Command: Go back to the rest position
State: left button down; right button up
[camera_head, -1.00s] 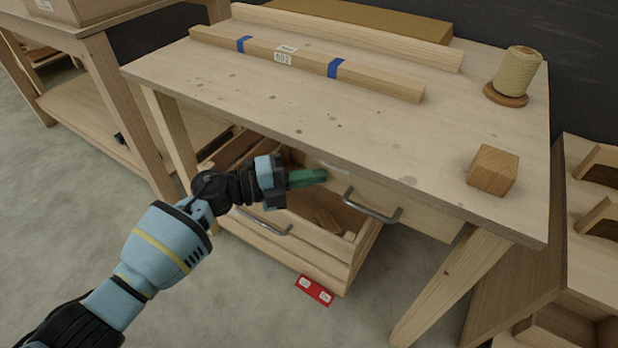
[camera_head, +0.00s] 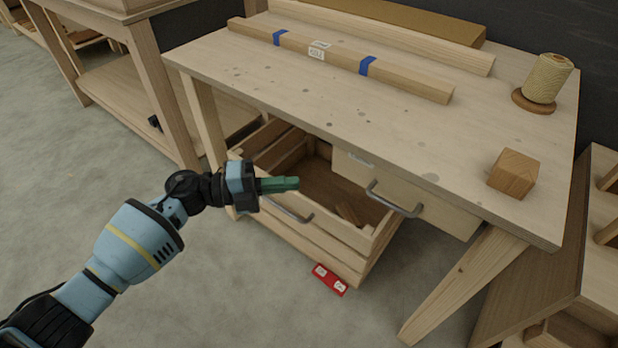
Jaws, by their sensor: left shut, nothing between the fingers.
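My left gripper (camera_head: 281,185) has green fingers that are shut with nothing between them. It is in front of the wooden workbench (camera_head: 300,88), below the level of its top. In the picture its fingers overlap the open wooden crate (camera_head: 345,262) under the bench. The blue left arm comes in from the lower left. My right gripper is not in view.
A wooden block (camera_head: 514,174) and a twine spool (camera_head: 546,80) stand on the bench. A taped wood bar (camera_head: 340,58) lies at its back. The closed drawer has a metal handle (camera_head: 394,200). A red tag (camera_head: 330,279) is by the crate. Floor at left is clear.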

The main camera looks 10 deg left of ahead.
pick_arm(q)
jog(key=shift+v, duration=0.8)
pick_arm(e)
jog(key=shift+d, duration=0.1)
pick_arm(q)
jog(key=s+a+n+t+y+p, duration=0.1)
jog(key=s+n+y+p, duration=0.4)
jog(key=s, duration=0.8)
jog(key=s+a+f+n+t+y+p, duration=0.1)
jog(key=s+a+n+y+p, duration=0.3)
jog(key=s+n+p, duration=0.7)
jog(key=s+a+n+t+y+p, duration=0.2)
jog(key=s+n+y+p, duration=0.4)
jog(key=s+n, duration=0.9)
jog(key=shift+s+a+f+p, duration=0.2)
jog(key=shift+s+a+p, duration=0.4)
jog(key=shift+s+p, duration=0.55)
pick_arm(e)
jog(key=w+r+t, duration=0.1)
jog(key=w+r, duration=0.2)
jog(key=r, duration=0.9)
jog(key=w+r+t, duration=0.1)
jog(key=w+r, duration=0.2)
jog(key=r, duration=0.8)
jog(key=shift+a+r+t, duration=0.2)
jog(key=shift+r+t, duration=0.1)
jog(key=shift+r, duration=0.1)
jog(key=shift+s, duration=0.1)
